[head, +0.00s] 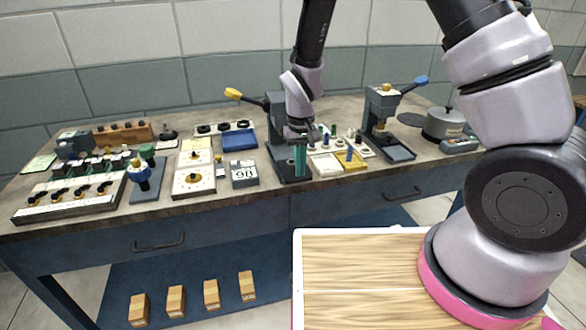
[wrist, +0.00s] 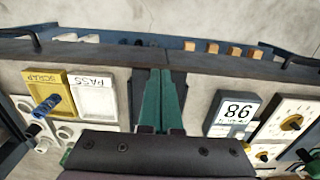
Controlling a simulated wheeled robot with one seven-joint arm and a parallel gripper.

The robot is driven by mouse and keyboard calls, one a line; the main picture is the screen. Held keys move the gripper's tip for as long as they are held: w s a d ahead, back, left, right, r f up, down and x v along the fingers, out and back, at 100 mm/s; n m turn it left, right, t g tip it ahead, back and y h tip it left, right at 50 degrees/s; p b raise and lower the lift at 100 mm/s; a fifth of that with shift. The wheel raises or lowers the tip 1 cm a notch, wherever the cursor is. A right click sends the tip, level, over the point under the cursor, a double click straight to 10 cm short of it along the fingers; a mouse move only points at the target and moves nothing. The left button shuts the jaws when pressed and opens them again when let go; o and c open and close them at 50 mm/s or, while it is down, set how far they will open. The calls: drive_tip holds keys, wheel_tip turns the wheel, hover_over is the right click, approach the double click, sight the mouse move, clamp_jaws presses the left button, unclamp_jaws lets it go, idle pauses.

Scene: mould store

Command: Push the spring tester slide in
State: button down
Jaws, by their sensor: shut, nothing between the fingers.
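A dark grey press-like device with a yellow-ended lever, which I take for the spring tester (head: 275,118), stands at the middle of the bench. Its dark base or slide (head: 284,165) reaches toward the bench's front edge; in the wrist view the dark plate (wrist: 179,82) shows on both sides of my fingers. My gripper (head: 299,172) is shut and empty, its green fingers pointing down in front of the tester. In the wrist view the fingertips (wrist: 158,74) lie over the plate near the front edge. Whether they touch it, and how far the slide is out, I cannot tell.
A numbered display block (head: 244,173) stands left of my gripper. PASS (wrist: 92,96) and yellow SCRAP (head: 350,161) trays are close on its right in the head view. Another press (head: 381,105) with a blue-ended lever stands further right. Drawer handles (head: 159,242) stick out below the bench edge.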

sight(293, 166)
drive_tip(key=shift+w+a, duration=0.25)
drive_tip(key=shift+w, duration=0.6)
drive_tip(key=shift+w+a, duration=0.2)
drive_tip(key=shift+w, duration=0.6)
drive_tip(key=shift+w+a, duration=0.3)
drive_tip(key=shift+w, duration=0.65)
drive_tip(key=shift+w+a, duration=0.25)
drive_tip(key=shift+w, duration=0.7)
drive_tip(key=shift+w+a, duration=0.25)
drive_tip(key=shift+w, duration=0.6)
drive_tip(key=shift+w+a, duration=0.25)
drive_tip(key=shift+w, duration=0.55)
drive_tip(key=shift+s+d+r, duration=0.2)
drive_tip(key=shift+s+r, duration=0.3)
drive_tip(key=shift+s, duration=0.15)
drive_tip(key=shift+s+d+r, duration=0.15)
drive_tip(key=shift+s+r, duration=0.35)
drive_tip(key=shift+s, duration=0.1)
wheel_tip(293, 166, up, 7)
drive_tip(key=s, duration=0.3)
drive_tip(key=shift+d, duration=0.45)
